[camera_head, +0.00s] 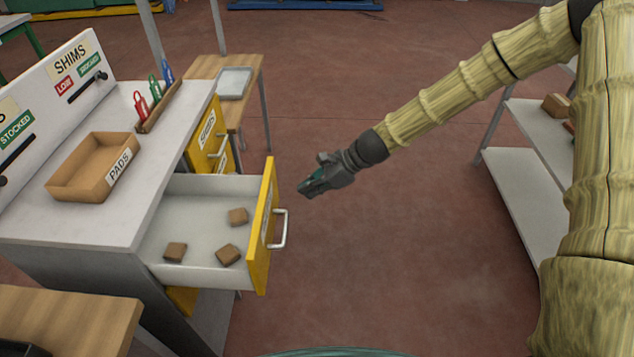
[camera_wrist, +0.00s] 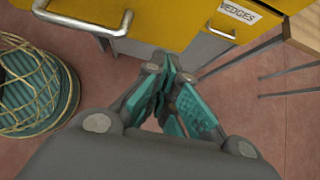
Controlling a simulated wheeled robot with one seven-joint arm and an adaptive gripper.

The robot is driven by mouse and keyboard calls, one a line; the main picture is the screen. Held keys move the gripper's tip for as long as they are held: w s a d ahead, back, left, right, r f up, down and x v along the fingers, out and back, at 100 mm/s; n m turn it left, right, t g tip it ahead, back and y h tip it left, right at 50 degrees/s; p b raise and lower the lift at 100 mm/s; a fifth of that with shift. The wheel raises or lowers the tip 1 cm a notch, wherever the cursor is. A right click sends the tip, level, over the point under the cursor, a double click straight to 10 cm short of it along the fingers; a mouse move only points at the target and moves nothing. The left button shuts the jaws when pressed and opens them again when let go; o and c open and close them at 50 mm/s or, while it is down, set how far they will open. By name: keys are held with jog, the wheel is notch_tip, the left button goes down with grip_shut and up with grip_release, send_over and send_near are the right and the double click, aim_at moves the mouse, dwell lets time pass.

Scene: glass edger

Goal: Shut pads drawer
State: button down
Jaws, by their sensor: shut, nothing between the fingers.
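The open drawer (camera_head: 190,224) sticks out to the right from the grey-topped cabinet, with 3 brown blocks (camera_head: 228,254) lying in it. Its yellow front (camera_head: 261,240) carries a silver handle (camera_head: 280,230); the label on that front cannot be read. My gripper (camera_head: 304,190) is shut and empty, in the air to the right of the drawer front and apart from it. In the wrist view, my gripper's teal fingers (camera_wrist: 170,98) point toward yellow drawer fronts, with a silver handle (camera_wrist: 88,20) at the upper left.
A cardboard tray labelled PADS (camera_head: 92,168) sits on the cabinet top (camera_head: 130,110). Red, green and blue tags stand in a wooden holder (camera_head: 158,108). A wooden table (camera_head: 250,75) stands behind, a shelf rack (camera_head: 530,185) at right. The floor between is clear.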

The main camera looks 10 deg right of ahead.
aim_at(277, 200)
jog(key=shift+w+a+f+p, duration=0.25)
jog(key=shift+a, duration=0.65)
jog(key=shift+w+a+f+p, duration=0.2)
jog(key=shift+a+f+p, duration=0.1)
jog(key=shift+a, duration=0.6)
jog(key=shift+w+a+f+p, duration=0.25)
jog(key=shift+a, duration=0.65)
